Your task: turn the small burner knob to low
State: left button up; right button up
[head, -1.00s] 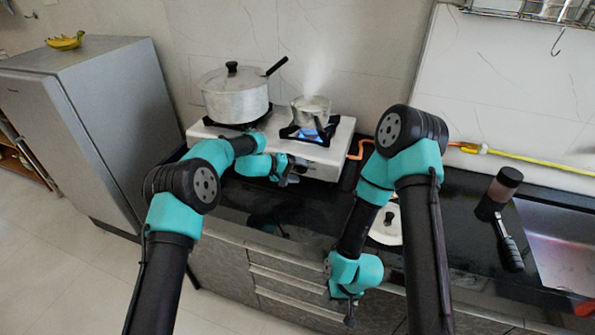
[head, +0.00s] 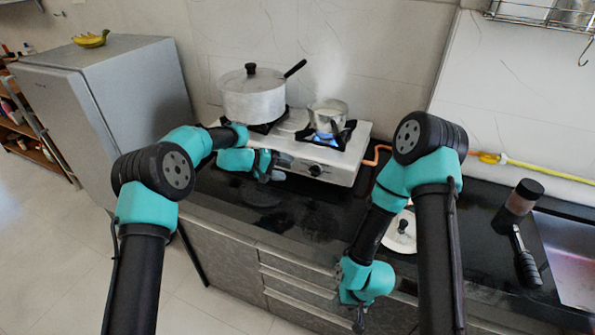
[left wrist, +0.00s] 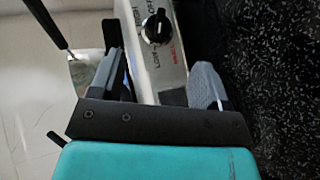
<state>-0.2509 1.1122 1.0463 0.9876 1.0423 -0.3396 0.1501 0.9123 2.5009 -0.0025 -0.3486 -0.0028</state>
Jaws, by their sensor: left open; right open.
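The small burner (head: 326,136) is at the right of the white stove (head: 349,171), with a blue flame under a small steaming pot (head: 328,113). Its black knob (head: 315,170) is on the stove's front panel. In the left wrist view the knob (left wrist: 157,27) shows near the top, beside HIGH, LOW and SMALL lettering; I cannot tell its exact setting. My left gripper (head: 277,166) is open and left of the knob in the head view. In the left wrist view the knob lies beyond the open, empty fingers (left wrist: 155,82). My right gripper (head: 358,322) is open, low before the cabinets.
A large lidded pot (head: 253,97) stands on the stove's left burner, its black handle pointing right. An orange hose (head: 377,153) runs from the stove's right. A white lid (head: 401,232) and a dark-handled tool (head: 525,259) lie on the black counter. A grey fridge (head: 130,95) stands left.

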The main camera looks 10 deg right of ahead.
pick_arm(q)
jog(key=v, duration=0.6)
jog(key=shift+a, duration=0.2)
jog(key=shift+r, duration=0.1)
